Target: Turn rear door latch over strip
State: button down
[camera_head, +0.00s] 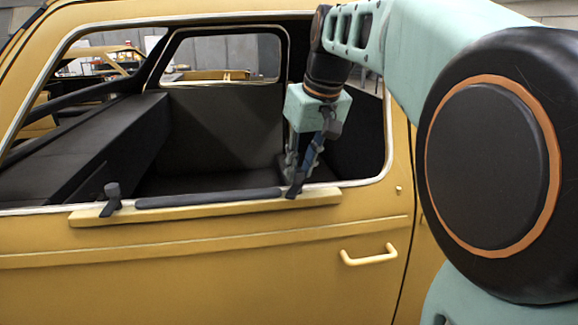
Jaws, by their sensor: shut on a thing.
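A yellow ledge (210,213) runs along the sill of the car door's window opening. A dark strip (208,198) lies along the ledge. A dark upright latch (112,198) stands at the strip's left end, apart from anything of mine. My gripper (297,180) points down at the strip's right end, shut on a second dark latch (294,190). My fingers hide most of this latch, so its exact turn and whether it overlaps the strip cannot be told.
The yellow door (220,270) has a pale handle (368,255) below the ledge. The window frame (388,130) stands close to the right of my gripper. Inside the car are dark panels (220,125). The sill left of the left latch is clear.

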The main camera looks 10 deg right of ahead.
jog(key=m+h, duration=0.1)
jog(key=m, duration=0.2)
jog(key=m+h+p, duration=0.1)
jog(key=m, duration=0.2)
jog(key=shift+a+r, duration=0.1)
jog(key=shift+a, duration=0.1)
jog(key=m+h+p, duration=0.1)
jog(key=m, duration=0.2)
jog(key=m+g+h+p, duration=0.1)
jog(key=m, duration=0.2)
jog(key=shift+w+a+m+h, duration=0.1)
jog(key=shift+w+m+h, duration=0.05)
jog(key=shift+m+h, duration=0.2)
jog(key=c, duration=1.7)
grip_release()
jog(key=shift+c, duration=0.2)
jog(key=v, duration=1.2)
jog(key=shift+w, duration=0.1)
